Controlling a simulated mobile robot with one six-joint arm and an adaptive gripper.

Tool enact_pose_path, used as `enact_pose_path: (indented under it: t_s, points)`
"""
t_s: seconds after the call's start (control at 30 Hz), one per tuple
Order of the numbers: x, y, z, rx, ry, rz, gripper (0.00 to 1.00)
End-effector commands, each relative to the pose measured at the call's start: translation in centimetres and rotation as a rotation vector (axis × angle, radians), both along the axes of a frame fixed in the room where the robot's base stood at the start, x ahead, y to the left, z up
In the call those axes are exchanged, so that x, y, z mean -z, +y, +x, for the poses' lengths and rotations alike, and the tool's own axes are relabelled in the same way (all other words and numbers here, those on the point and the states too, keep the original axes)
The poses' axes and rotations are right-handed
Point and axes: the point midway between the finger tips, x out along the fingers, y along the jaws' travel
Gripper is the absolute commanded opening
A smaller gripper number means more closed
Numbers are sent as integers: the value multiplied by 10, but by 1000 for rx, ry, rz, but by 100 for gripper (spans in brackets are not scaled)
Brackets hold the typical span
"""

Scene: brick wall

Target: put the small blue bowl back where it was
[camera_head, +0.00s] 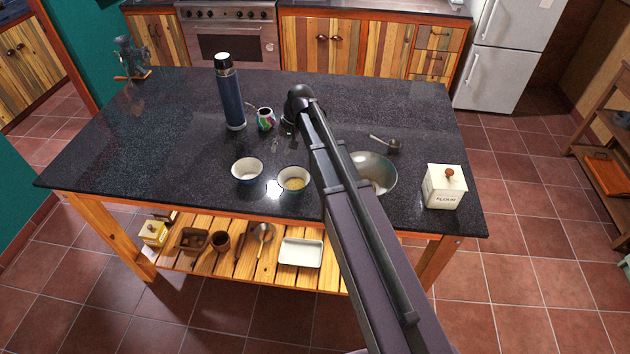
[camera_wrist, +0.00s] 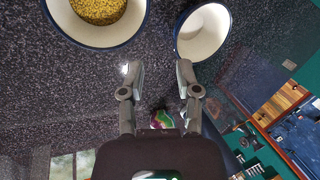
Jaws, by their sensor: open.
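Two small bowls with white insides and dark blue rims stand side by side on the dark stone worktop (camera_head: 170,110). The left bowl (camera_head: 247,176) is empty; it shows at the upper right of the wrist view (camera_wrist: 203,33). The right bowl (camera_head: 293,185) holds yellow grains; it shows at the upper left of the wrist view (camera_wrist: 118,40). Which one the task means I cannot tell. My gripper (camera_wrist: 158,70) is open and empty, its fingers apart and clear of both bowls. My arm hides most of it in the head view.
A tall blue flask (camera_head: 230,95) and a patterned mug (camera_head: 265,119) stand behind the bowls. A metal bowl (camera_head: 376,170), a scoop (camera_head: 390,144) and a flour box (camera_head: 444,188) are to the right.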

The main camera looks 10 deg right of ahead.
Motion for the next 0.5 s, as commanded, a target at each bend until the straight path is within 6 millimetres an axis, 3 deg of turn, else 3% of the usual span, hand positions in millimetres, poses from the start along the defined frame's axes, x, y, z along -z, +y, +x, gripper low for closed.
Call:
enact_pose_path:
  t_s: [0.03,0.3,0.5]
  points:
    - [2,-8,-24,-2,0,-23,43]
    - [10,-58,-136,-15,1,-207,43]
    - [12,-88,-201,-25,8,-325,43]
